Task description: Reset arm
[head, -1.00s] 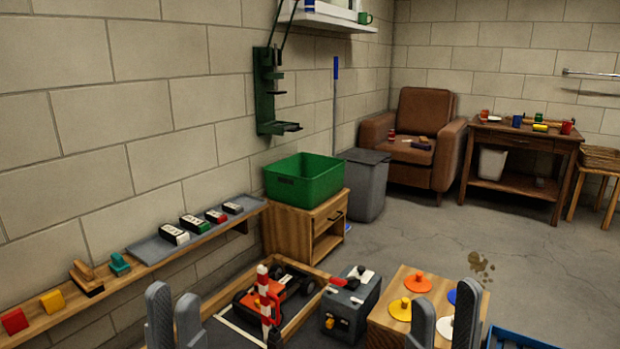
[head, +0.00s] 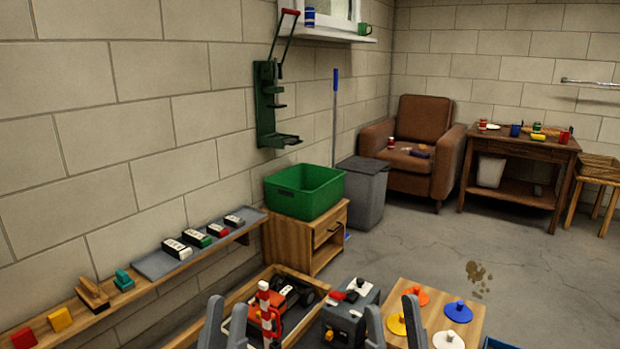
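My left gripper (head: 226,322) is at the bottom of the head view, its two grey fingers apart with nothing seen between them. It is in front of the wooden-framed pen that holds the orange and black RC car (head: 290,300). My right gripper (head: 394,322) is also at the bottom, its fingers spread and empty. It is in front of the wooden board with coloured knobbed discs (head: 437,297). The lower parts of both grippers are cut off by the frame. A red and white striped post (head: 264,305) stands beside the car.
A grey machine box (head: 345,318) stands between the pen and the board. A wall shelf (head: 110,308) with blocks and a grey tray runs along the left. A green bin (head: 305,190) sits on a wooden cabinet.

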